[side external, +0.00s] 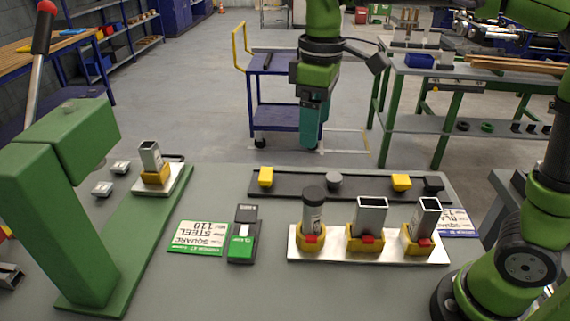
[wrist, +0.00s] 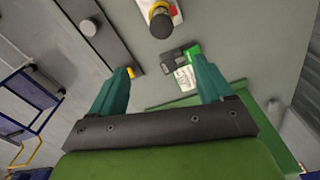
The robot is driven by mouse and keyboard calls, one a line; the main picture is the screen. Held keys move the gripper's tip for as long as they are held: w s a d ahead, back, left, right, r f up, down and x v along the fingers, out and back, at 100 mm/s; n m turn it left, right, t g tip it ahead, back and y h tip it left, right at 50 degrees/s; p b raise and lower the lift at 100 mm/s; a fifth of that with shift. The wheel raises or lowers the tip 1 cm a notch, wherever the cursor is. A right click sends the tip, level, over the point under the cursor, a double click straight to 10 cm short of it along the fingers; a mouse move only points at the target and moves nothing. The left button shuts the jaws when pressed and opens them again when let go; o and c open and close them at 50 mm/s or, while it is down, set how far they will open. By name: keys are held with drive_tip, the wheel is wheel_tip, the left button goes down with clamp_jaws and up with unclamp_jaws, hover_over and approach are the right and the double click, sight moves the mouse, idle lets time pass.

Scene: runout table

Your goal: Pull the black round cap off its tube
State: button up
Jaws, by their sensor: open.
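The black round cap (side external: 313,192) sits on top of an upright grey round tube (side external: 312,215). The tube stands in a yellow holder (side external: 311,238) at the left end of a silver plate. In the wrist view the cap (wrist: 160,24) is near the top edge, seen from above, beyond my fingertips. My gripper (side external: 313,140) hangs above and behind the table's far edge, well apart from the cap. In the wrist view its two teal fingers (wrist: 165,78) are spread wide with nothing between them.
Two square tubes (side external: 371,216) stand in holders right of the round tube. A dark rail (side external: 300,185) with yellow, grey and black caps lies behind. A green press (side external: 75,190) is at left. A label card (side external: 198,238) and a small green-black device (side external: 243,235) lie between.

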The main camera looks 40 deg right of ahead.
approach(314, 192)
drive_tip(key=shift+n, duration=0.4)
wheel_tip(314, 192, down, 10)
drive_tip(key=shift+f, duration=0.1)
drive_tip(key=shift+w, duration=0.1)
clamp_jaws()
idle(0.7)
drive_tip(key=shift+r, duration=2.6)
idle(0.6)
